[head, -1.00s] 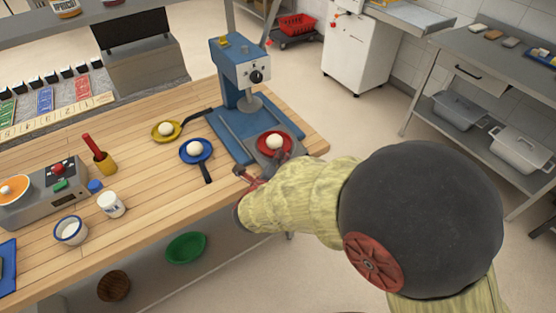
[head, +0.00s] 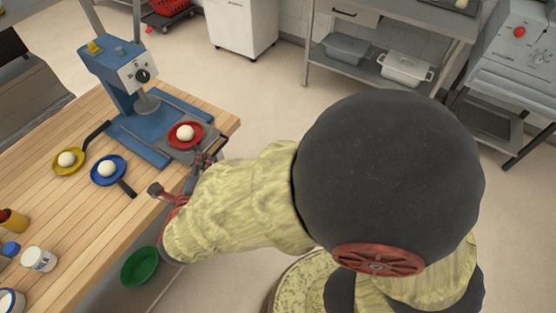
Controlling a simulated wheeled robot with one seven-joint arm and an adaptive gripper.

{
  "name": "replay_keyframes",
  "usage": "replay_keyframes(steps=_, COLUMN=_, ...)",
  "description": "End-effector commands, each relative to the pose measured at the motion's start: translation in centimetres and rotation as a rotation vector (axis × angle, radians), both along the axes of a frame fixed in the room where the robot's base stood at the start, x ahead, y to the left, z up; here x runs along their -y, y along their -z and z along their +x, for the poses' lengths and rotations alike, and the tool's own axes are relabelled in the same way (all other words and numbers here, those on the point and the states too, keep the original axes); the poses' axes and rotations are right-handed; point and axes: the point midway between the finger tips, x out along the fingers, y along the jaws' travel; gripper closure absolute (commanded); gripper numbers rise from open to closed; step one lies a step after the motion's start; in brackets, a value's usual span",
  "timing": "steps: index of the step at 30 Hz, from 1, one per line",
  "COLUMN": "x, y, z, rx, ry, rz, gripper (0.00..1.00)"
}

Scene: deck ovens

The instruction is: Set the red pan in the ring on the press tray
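The red pan (head: 178,143), with a white dough ball (head: 186,132) on it, rests on the grey press tray (head: 206,131) at the front right of the blue press (head: 118,85). The ring is not visible, so I cannot tell how the pan sits in it. The pan's handle is mostly hidden near my gripper. My gripper (head: 180,176) is at the table's front edge, just in front of the tray. Its fingers look spread apart, one near the tray and one to the left, with nothing seen held between them.
A green bowl (head: 140,266) sits below the table edge.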

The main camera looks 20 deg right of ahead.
Motion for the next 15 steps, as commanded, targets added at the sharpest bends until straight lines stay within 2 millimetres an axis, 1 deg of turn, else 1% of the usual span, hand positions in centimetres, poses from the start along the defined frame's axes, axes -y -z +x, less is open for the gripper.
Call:
replay_keyframes(steps=1, x=2.4, y=-1.1, z=0.2, rx=0.014, ry=0.104, rz=0.091, gripper=0.67)
replay_keyframes(steps=2, x=4.0, y=-1.6, z=0.1, rx=0.022, ry=0.184, rz=0.16, gripper=0.67)
replay_keyframes(steps=3, x=6.5, y=-2.4, z=-0.2, rx=0.041, ry=0.308, rz=0.272, gripper=0.67)
replay_keyframes(steps=5, x=10.5, y=-3.4, z=-1.2, rx=0.08, ry=0.525, rz=0.464, gripper=0.67)
replay_keyframes(steps=6, x=13.1, y=-4.1, z=-2.2, rx=0.117, ry=0.684, rz=0.606, gripper=0.67)
replay_keyframes(steps=8, x=16.4, y=-4.8, z=-4.1, rx=0.184, ry=0.921, rz=0.822, gripper=0.67)
replay_keyframes(steps=9, x=18.3, y=-5.2, z=-5.5, rx=0.235, ry=1.078, rz=0.963, gripper=0.67)
replay_keyframes(steps=11, x=20.3, y=-5.8, z=-7.7, rx=0.32, ry=1.309, rz=1.175, gripper=0.67)
replay_keyframes(steps=12, x=21.3, y=-6.1, z=-9.2, rx=0.382, ry=1.461, rz=1.316, gripper=0.67)
replay_keyframes(steps=14, x=22.2, y=-6.7, z=-11.3, rx=0.481, ry=1.683, rz=1.526, gripper=0.67)
replay_keyframes(steps=15, x=22.4, y=-7.2, z=-12.5, rx=0.552, ry=1.829, rz=1.665, gripper=0.67)
